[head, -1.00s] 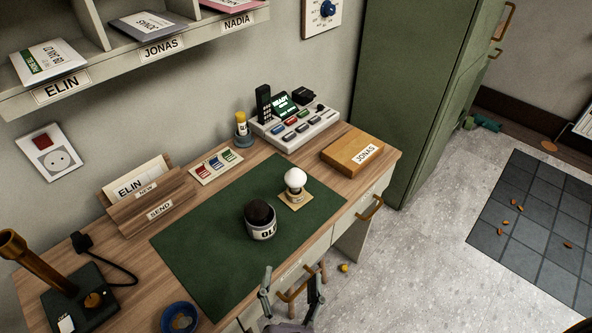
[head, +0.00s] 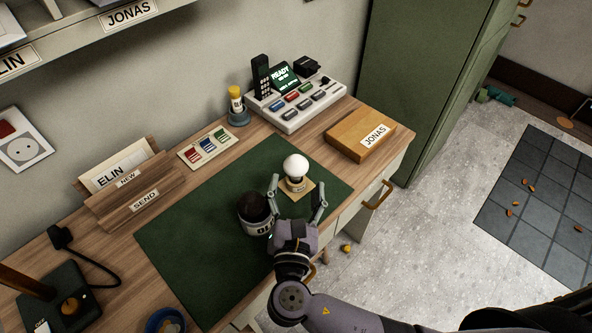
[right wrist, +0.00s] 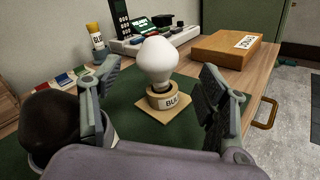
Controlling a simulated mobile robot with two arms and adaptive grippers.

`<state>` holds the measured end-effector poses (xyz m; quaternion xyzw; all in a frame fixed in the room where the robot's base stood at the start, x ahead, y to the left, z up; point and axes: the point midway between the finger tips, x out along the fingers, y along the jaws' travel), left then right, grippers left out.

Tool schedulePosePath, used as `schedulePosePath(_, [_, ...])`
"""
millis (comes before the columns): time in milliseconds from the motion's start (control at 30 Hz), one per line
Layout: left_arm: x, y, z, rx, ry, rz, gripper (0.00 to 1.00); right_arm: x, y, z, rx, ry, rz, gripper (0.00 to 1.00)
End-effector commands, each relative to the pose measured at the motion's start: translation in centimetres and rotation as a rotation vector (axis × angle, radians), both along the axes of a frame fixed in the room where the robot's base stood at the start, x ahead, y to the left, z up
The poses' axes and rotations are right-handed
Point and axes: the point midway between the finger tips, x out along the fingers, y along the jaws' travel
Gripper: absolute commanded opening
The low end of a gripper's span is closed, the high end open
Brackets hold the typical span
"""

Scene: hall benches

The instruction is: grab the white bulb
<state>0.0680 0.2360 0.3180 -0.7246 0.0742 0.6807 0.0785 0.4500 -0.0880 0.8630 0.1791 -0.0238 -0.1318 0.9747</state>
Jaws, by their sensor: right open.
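The white bulb (head: 296,166) stands upright in a small round holder on a square tan base (head: 299,192), on the green desk mat (head: 190,240). In the right wrist view the bulb (right wrist: 157,60) is ahead, between the two fingers. My right gripper (head: 298,192) is open, with one finger on each side of the bulb's near side; it also shows in the right wrist view (right wrist: 158,105). I cannot tell how far the fingertips are from the bulb. Nothing is in its jaws. My left gripper is not in view.
A grey pot with a dark round thing (head: 254,211) stands close to the right gripper's left finger. A wooden box labelled JONAS (head: 358,137) lies behind right. A button console (head: 296,103) stands at the back. The mat's left part is clear.

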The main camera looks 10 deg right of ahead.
Motion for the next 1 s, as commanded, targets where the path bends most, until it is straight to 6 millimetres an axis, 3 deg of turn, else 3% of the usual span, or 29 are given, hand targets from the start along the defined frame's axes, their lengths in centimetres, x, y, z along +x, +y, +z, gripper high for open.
schedulePosePath(267, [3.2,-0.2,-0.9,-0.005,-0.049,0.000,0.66,2.1,-0.5,-0.4,0.001,-0.002,0.002,0.68])
schedulePosePath(433, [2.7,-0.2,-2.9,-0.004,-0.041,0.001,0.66,4.7,-0.9,-0.9,0.001,-0.005,0.000,0.68])
schedulePosePath(600, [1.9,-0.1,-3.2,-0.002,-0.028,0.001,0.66,6.3,-1.4,-0.6,0.000,0.000,0.000,0.68])
schedulePosePath(867, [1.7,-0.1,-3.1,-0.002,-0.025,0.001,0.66,6.4,-1.5,-0.5,0.000,0.002,0.001,0.68])
schedulePosePath(1000, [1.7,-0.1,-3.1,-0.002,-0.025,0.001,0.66,6.4,-1.5,-0.5,0.000,0.002,0.001,0.58])
